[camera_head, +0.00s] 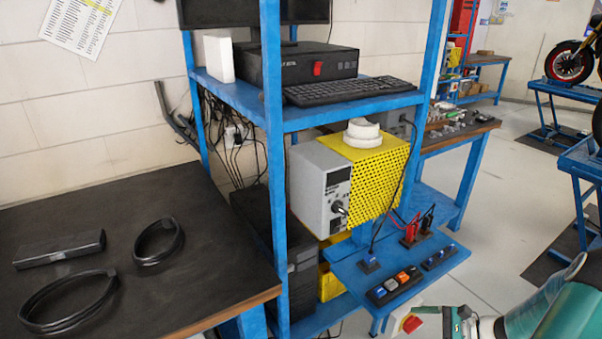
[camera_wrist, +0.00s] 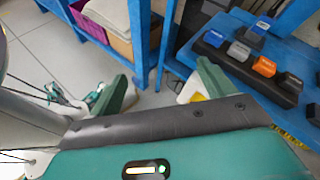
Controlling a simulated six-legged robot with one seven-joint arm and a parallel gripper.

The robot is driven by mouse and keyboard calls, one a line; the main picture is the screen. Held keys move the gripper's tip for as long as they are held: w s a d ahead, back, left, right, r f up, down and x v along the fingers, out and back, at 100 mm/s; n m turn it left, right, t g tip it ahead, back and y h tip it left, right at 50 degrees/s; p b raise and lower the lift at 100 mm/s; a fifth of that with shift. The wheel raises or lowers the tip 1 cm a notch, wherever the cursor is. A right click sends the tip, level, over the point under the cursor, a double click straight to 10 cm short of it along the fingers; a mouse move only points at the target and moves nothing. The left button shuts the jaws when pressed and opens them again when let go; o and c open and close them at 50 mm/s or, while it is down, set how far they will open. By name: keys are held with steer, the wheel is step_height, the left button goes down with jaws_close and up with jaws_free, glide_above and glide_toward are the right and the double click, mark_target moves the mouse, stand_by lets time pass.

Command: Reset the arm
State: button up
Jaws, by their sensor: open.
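My gripper (camera_head: 452,322) is at the bottom right of the head view, low and in front of the blue control shelf (camera_head: 345,268). Its green and grey arm parts are cut off by the frame edge. In the wrist view my gripper (camera_wrist: 165,86) shows two green fingers set wide apart. Nothing is held between them; grey floor and a blue post show beyond. The right finger is close to the blue shelf edge in that picture; I cannot tell the gap.
A button box (camera_head: 394,286) with orange and dark buttons sits on the blue shelf. Above it are a yellow perforated power unit (camera_head: 376,170) and a keyboard (camera_head: 348,87). A dark table (camera_head: 120,215) holds cable loops at left. Open floor (camera_head: 500,220) lies at right.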

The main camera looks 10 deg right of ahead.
steer(key=w+a+r+n+g+h, duration=0.1)
steer(key=a+r+n+g+h, duration=0.1)
steer(key=a+r+n+g, duration=0.5)
steer(key=s+a+r+n+t+h, duration=0.2)
steer(key=s+a+r+n+h, duration=0.2)
steer(key=a+r+n, duration=0.3)
steer(key=s+a+r+n+t+h, duration=0.3)
steer(key=s+a+r+n+h, duration=0.2)
steer(key=a+r, duration=0.6)
step_height(320, 180, up, 4)
steer(key=shift+s+a+r+n, duration=0.15)
steer(key=shift+s+a+n, duration=0.15)
steer(key=shift+s+n, duration=0.8)
